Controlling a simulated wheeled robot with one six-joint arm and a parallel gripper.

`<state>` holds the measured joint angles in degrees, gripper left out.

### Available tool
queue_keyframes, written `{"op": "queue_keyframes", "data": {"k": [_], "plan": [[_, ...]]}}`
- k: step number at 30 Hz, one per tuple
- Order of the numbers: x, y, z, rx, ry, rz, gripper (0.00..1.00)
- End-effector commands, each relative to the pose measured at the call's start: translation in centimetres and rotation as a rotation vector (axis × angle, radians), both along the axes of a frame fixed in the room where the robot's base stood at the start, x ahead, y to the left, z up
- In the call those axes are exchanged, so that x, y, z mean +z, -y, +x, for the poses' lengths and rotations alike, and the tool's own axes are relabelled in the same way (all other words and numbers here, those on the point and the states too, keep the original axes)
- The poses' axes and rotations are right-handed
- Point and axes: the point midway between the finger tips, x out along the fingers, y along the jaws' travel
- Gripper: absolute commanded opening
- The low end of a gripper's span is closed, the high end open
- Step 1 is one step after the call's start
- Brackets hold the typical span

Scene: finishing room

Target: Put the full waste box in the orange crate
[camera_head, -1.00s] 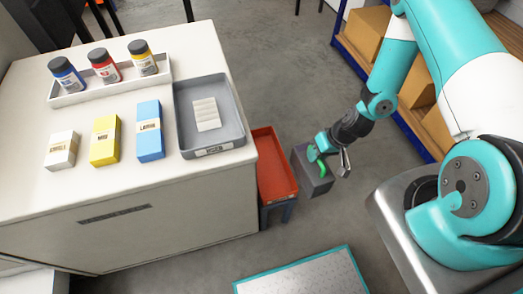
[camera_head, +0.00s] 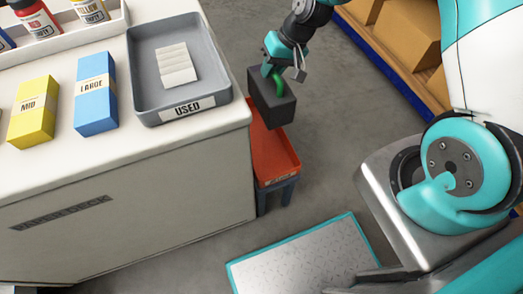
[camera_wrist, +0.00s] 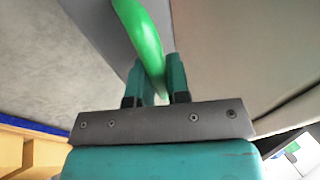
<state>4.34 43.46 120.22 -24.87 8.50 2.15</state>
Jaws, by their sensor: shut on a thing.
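The waste box (camera_head: 275,108) is dark grey with a green handle, and it hangs in the air beside the grey cabinet. My gripper (camera_head: 279,73) is shut on the green handle, which also shows between the two fingers in the wrist view (camera_wrist: 148,45). The orange crate (camera_head: 277,160) stands low on a blue-grey stand against the cabinet's right side. In the head view the box covers the crate's far part; its exact height above the crate is hard to tell. The inside of the box is not visible.
The cabinet top holds a grey tray marked USED (camera_head: 187,106), a blue box (camera_head: 96,95), a yellow box (camera_head: 35,112) and a white rack of bottles. A shelf with cardboard boxes (camera_head: 400,40) stands at the right. A teal-edged plate (camera_head: 300,262) lies in front.

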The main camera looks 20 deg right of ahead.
Motion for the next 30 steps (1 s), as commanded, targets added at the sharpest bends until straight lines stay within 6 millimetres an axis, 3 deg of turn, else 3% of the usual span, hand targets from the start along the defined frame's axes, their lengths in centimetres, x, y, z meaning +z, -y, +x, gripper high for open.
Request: {"op": "queue_keyframes", "data": {"k": [9, 12, 27, 30], "plan": [[1.1, -2.4, 0.4, -0.018, 0.004, -0.001, 0.00], [0.5, -2.6, 0.4, -0.020, 0.001, -0.001, 0.00], [-11.2, -2.6, 0.3, -0.021, -0.001, 0.000, 0.00], [-12.9, -2.6, 0.4, -0.021, 0.002, 0.000, 0.00]]}}
